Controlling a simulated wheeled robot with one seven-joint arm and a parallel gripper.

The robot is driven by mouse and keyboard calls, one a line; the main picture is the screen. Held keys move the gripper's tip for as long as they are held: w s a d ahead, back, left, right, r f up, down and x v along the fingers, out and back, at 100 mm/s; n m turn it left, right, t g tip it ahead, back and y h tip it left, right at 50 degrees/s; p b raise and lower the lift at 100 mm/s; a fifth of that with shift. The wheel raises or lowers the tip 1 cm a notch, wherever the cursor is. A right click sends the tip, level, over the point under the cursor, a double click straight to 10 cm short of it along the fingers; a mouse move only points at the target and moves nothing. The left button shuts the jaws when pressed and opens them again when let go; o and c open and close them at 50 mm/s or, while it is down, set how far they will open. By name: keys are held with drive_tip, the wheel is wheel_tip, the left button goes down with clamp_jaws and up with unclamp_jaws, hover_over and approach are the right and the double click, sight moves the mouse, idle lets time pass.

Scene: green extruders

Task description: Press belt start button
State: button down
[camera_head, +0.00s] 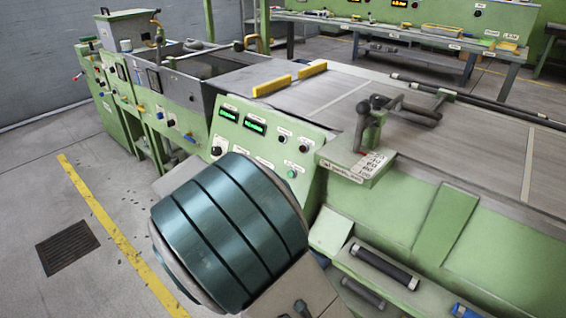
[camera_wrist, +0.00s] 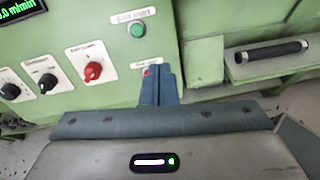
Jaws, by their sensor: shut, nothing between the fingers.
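The green belt start button (camera_wrist: 137,29) sits on the green control panel (camera_wrist: 110,75), under a white label (camera_wrist: 133,15) that seems to read "Belt start". In the head view a green button (camera_head: 292,173) shows near the panel's lower right corner. My gripper (camera_wrist: 159,70) is shut and empty, its fingers pointing at the panel below the green button in the wrist view. A red button (camera_wrist: 146,72) below a second label is partly hidden by the fingers. I cannot tell whether the fingertips touch the panel. In the head view my gripper is hidden behind my arm.
A red knob (camera_wrist: 93,71) and black knobs (camera_wrist: 48,82) lie left of the fingers. A dark roller (camera_wrist: 272,51) rests on a ledge at right. A lever block (camera_head: 358,162) stands right of the panel, beside the conveyor belt (camera_head: 330,92).

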sight(290, 174)
drive_tip(key=a, duration=0.1)
drive_tip(key=a+r+n, duration=0.1)
drive_tip(key=a+t, duration=0.1)
drive_tip(key=shift+w+a+r+n, duration=0.15)
drive_tip(key=shift+a+r+n, duration=0.05)
drive_tip(key=shift+r+n, duration=0.2)
drive_tip(key=shift+d+f, duration=0.1)
drive_tip(key=b+x, duration=0.2)
drive_tip(key=x, duration=1.1)
drive_tip(key=shift+w+d+f, duration=0.1)
drive_tip(key=shift+w+f, duration=0.05)
drive_tip(key=shift+w, duration=0.2)
drive_tip(key=shift+w+d, duration=0.1)
